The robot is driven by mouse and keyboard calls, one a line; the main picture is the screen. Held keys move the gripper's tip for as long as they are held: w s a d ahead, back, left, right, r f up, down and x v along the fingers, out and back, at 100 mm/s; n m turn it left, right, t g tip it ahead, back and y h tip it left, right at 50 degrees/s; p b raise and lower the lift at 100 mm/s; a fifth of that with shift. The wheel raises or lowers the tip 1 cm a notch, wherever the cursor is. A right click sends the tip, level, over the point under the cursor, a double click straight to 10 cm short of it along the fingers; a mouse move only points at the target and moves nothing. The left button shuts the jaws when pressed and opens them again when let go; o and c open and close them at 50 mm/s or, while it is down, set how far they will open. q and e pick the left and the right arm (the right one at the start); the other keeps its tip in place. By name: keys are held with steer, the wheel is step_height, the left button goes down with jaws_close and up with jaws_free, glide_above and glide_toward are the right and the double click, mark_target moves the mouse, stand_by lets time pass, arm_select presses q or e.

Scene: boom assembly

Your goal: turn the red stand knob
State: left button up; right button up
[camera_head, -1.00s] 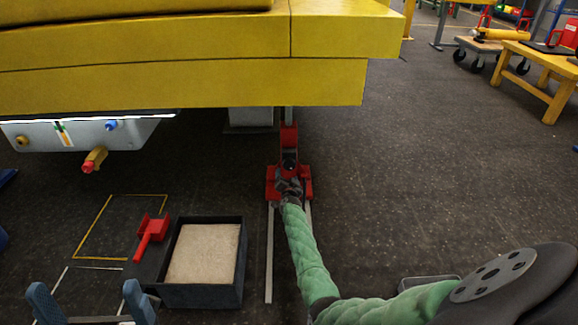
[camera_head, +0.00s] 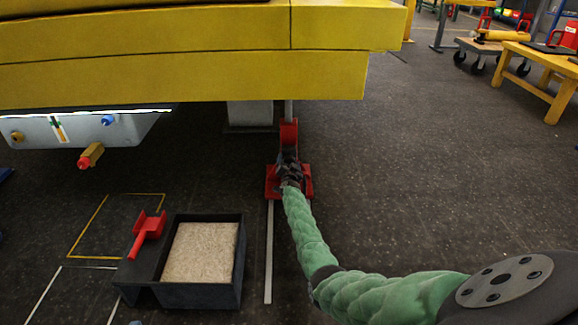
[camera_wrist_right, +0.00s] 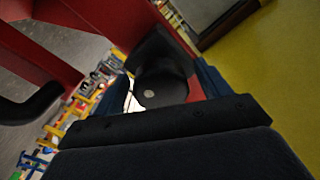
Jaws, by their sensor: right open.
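The red stand (camera_head: 289,134) is upright on the floor under the yellow boom, its red base (camera_head: 305,184) low down. My right gripper (camera_head: 290,170) is at the stand's lower front and covers part of it; the knob cannot be made out there. In the right wrist view, the open right gripper (camera_wrist_right: 165,88) has its blue fingers on either side of a dark round part (camera_wrist_right: 160,92) with a pale centre, perhaps the knob. Contact cannot be told. Red stand metal (camera_wrist_right: 45,40) fills the upper left. Only a small blue tip of my left gripper (camera_head: 135,322) shows at the bottom edge.
The yellow boom (camera_head: 180,75) hangs over the stand. A grey box (camera_head: 130,128) with a red-tipped yellow fitting (camera_head: 91,155) is at left. A dark tray (camera_head: 200,296) of pale grit and a red scoop (camera_head: 148,232) are at lower left.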

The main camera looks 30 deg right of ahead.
steer(key=c, duration=1)
steer(key=shift+w+m, duration=0.1)
steer(key=shift+m, duration=0.2)
